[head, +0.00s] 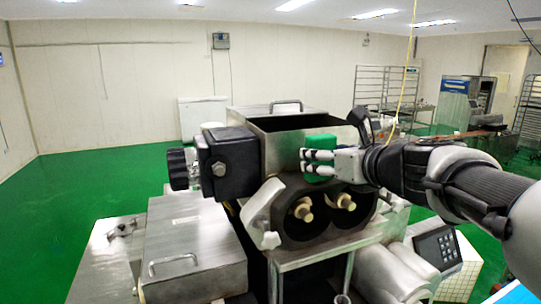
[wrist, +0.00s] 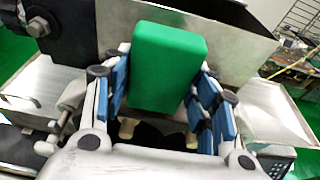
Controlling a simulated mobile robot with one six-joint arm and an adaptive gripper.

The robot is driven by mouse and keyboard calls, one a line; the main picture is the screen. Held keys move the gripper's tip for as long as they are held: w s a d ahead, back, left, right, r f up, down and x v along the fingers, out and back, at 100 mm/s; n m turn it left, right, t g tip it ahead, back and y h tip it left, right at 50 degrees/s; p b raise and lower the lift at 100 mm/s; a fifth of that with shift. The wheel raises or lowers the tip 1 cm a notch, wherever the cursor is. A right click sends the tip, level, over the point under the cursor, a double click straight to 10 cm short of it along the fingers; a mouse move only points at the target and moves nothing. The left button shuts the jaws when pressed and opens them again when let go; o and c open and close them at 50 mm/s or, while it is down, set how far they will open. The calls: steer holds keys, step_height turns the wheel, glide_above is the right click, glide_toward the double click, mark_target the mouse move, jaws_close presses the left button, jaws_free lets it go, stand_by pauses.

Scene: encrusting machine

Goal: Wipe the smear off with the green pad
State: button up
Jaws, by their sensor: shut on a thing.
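The green pad (head: 321,150) is a small block held upright in front of the steel hopper of the machine. My gripper (head: 318,163) is shut on it from the right in the head view. In the wrist view the green pad (wrist: 166,60) stands between the blue-lined fingers of my gripper (wrist: 165,95), with its upper part sticking out beyond them. The pad is close to the hopper's front wall (head: 284,150); I cannot tell whether it touches. I see no smear in either view; the pad and gripper cover part of the wall.
Below the pad is a dark housing with two round openings (head: 322,208). A black box with a knob (head: 228,163) juts out at the left of the hopper. A steel cover with a handle (head: 190,245) lies lower left. A keypad (head: 436,247) is at lower right.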

steer(key=s, duration=0.1)
steer(key=s+d, duration=0.1)
steer(key=shift+s, duration=0.35)
stand_by(0.4)
